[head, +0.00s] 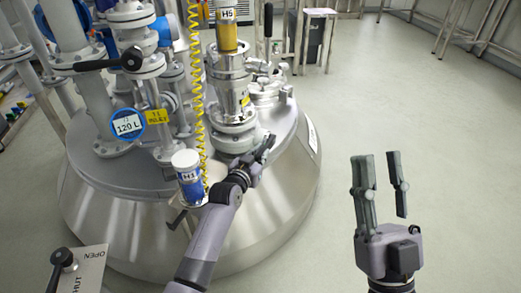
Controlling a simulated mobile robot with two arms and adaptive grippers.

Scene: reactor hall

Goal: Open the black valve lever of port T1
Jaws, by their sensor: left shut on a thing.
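A black valve lever (95,64) with a round black knob lies roughly level on the pipework at the upper left. Below it are a blue-rimmed round plate (127,125) marked 120 L and a yellow T1 label (158,117). My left gripper (265,147) is to the right of these, apart from the lever, beside the steel flange under the H5 column. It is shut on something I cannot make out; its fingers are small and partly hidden. My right gripper (378,157) is open and empty over the floor at the right.
A domed steel vessel (285,205) fills the middle. A blue H1 cylinder (190,182) with a white cap and a coiled yellow hose (196,80) stand near my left arm. At lower left, a black-knobbed handle (62,258) sits by an OPEN/SHUT plate. The floor at right is clear.

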